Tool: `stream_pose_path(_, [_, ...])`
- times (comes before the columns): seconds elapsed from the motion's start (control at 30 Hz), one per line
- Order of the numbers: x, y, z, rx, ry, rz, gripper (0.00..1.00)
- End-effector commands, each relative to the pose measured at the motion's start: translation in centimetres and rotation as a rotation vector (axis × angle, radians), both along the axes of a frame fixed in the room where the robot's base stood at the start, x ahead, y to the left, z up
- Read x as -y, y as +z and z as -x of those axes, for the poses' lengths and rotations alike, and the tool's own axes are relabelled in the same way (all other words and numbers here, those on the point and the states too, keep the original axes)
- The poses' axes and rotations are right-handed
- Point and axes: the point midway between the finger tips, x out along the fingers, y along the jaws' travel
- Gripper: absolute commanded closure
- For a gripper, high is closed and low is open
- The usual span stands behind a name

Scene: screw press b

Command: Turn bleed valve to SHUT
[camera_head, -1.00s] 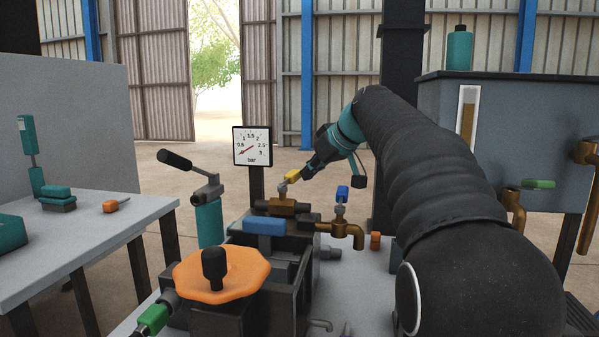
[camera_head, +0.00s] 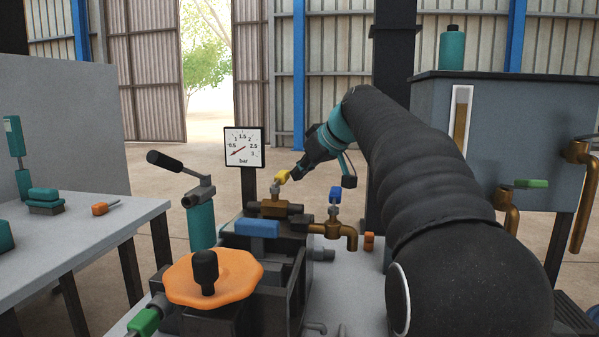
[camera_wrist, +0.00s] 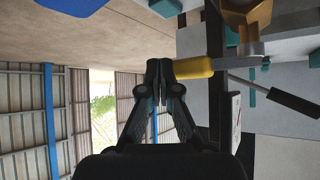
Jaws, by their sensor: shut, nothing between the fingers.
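A small valve with a yellow handle (camera_head: 282,177) sits on a brass body (camera_head: 273,207) behind the blue block on the press. No SHUT marking can be read. My gripper (camera_head: 297,174) reaches in from the right, beside the yellow handle. In the wrist view my gripper's fingers (camera_wrist: 159,86) are together and empty. The yellow handle (camera_wrist: 193,67) lies just right of the fingertips there; I cannot tell whether they touch. A second valve with a blue handle (camera_head: 336,193) stands to the right above a brass spout (camera_head: 346,236).
The gauge (camera_head: 244,147) stands left of my gripper. A pump lever (camera_head: 172,162) sticks up at left, and an orange handwheel (camera_head: 228,275) is in front. A grey tank (camera_head: 440,115) with brass taps is at right. A side table (camera_head: 75,240) is at far left.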

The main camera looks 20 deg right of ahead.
Motion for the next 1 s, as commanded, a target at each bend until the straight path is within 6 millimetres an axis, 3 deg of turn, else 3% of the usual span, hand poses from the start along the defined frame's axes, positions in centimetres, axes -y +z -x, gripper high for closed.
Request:
stream_pose_path(0.23, [3.0, 0.1, 1.2, 0.0, 0.006, 0.001, 1.0])
stream_pose_path(0.6, [7.7, 5.3, 3.6, 0.002, 0.007, 0.001, 1.0])
stream_pose_path(1.0, [9.2, 6.7, 4.5, 0.0, 0.01, 0.0, 1.0])
